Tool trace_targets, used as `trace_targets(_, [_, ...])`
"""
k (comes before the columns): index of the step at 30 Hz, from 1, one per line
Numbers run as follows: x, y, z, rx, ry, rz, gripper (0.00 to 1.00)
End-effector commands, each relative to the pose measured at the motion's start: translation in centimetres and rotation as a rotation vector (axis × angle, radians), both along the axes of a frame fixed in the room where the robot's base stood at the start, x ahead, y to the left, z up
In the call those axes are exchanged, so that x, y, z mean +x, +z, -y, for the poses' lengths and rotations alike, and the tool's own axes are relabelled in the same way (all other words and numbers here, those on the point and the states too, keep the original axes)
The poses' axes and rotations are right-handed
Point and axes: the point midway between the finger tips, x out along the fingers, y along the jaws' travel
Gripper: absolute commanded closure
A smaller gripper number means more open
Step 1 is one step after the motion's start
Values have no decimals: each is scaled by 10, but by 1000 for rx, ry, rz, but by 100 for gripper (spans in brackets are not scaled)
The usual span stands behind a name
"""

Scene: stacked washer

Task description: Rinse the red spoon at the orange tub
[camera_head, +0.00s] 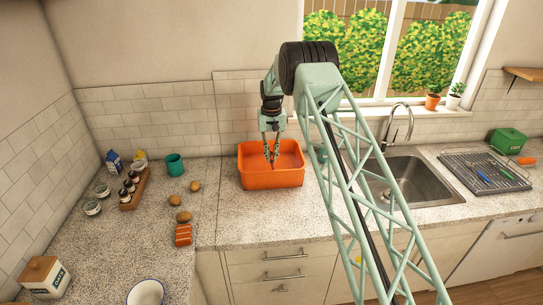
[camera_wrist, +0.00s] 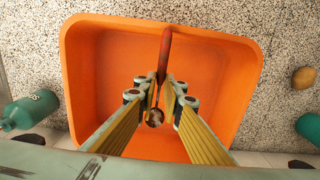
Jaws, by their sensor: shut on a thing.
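The orange tub (camera_head: 272,178) stands on the counter left of the sink. In the wrist view the tub (camera_wrist: 90,60) lies below my gripper. My gripper (camera_head: 272,160) points down over the tub, and in the wrist view my gripper (camera_wrist: 167,88) is shut on the red spoon. The red spoon (camera_wrist: 165,52) has its red handle toward the top of the wrist view, and a round metal bowl end shows between the fingers. Whether the spoon touches the tub's floor cannot be told. In the head view the spoon is too small to make out clearly.
A steel sink (camera_head: 410,185) with a tap and a drying rack (camera_head: 485,172) are to the right. A teal mug (camera_head: 174,164), several potatoes (camera_head: 180,217), a spice rack (camera_head: 134,190) and an orange sponge-like block (camera_head: 183,235) are to the left.

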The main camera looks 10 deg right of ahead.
Motion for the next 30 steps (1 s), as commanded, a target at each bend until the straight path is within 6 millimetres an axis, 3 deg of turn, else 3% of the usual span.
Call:
trace_targets(15, [-2,-36,0,-1,0,-5,100])
trace_targets(30, [-2,-47,0,0,0,-4,100])
